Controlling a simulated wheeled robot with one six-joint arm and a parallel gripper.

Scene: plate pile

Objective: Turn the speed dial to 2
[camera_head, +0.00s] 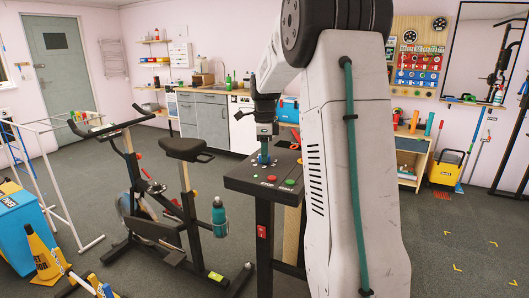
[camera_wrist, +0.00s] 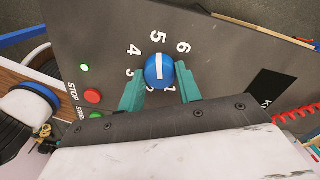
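The speed dial (camera_wrist: 160,71) is a round blue knob with a white line across its face, on a dark panel (camera_wrist: 100,40). The white line runs nearly up and down in the wrist view, with the 5 above it and the 1 close below. The 3, 4 and 6 show around it; the 2 is partly hidden by a finger. My gripper (camera_wrist: 160,80) has its teal fingers on either side of the dial, with no clear gap to it. In the head view my gripper (camera_head: 265,158) is down over the panel top.
The panel stands on a dark post (camera_head: 264,230). An exercise bike (camera_head: 165,200) stands close to its left.

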